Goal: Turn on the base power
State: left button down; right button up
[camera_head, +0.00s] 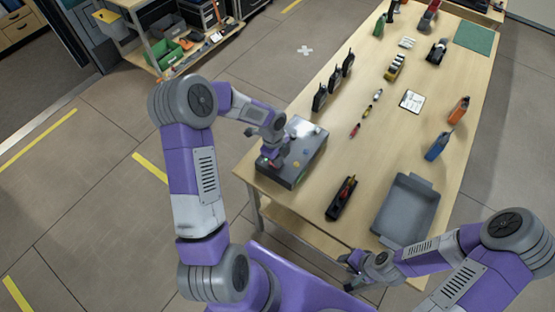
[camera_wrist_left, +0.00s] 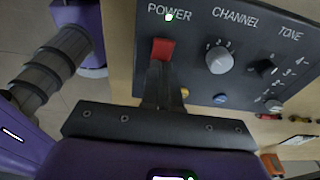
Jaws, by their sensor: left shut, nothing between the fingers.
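The base unit is a dark grey box (camera_head: 312,150) at the near left corner of the table. In the left wrist view its panel (camera_wrist_left: 225,85) carries POWER, CHANNEL and TONE labels. A red power switch (camera_wrist_left: 163,48) sits below POWER, and a small green light (camera_wrist_left: 168,17) beside the label looks lit. My left gripper (camera_wrist_left: 160,70) is shut and empty, its fingertips at the lower edge of the red switch, touching or very close. In the head view, my left gripper (camera_head: 270,160) is over the unit's left end. My right gripper (camera_head: 352,270) is off the table's near edge, its fingers too small to judge.
Grey knobs (camera_wrist_left: 218,60) and a blue button (camera_wrist_left: 220,99) share the panel. Several black radios (camera_head: 333,80) stand behind the unit. A black holder with red-handled tools (camera_head: 342,197) and a grey tray (camera_head: 407,207) lie to its right.

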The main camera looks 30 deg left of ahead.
pick_arm(q)
jog(key=shift+s+a+f+p, duration=0.1)
jog(key=shift+a+p, duration=0.25)
jog(key=shift+a, duration=0.45)
jog(key=shift+r+p, duration=0.3)
jog(key=r+p, duration=0.2)
jog(key=r, duration=0.1)
jog(key=r+p, duration=0.1)
jog(key=shift+w+a+r, duration=0.2)
jog(key=shift+a+r, duration=0.05)
jog(key=shift+r, duration=0.15)
notch_tip(320, 180, up, 9)
jog(key=a, duration=0.1)
jog(key=shift+f+p, duration=0.2)
jog(key=shift+p, duration=0.2)
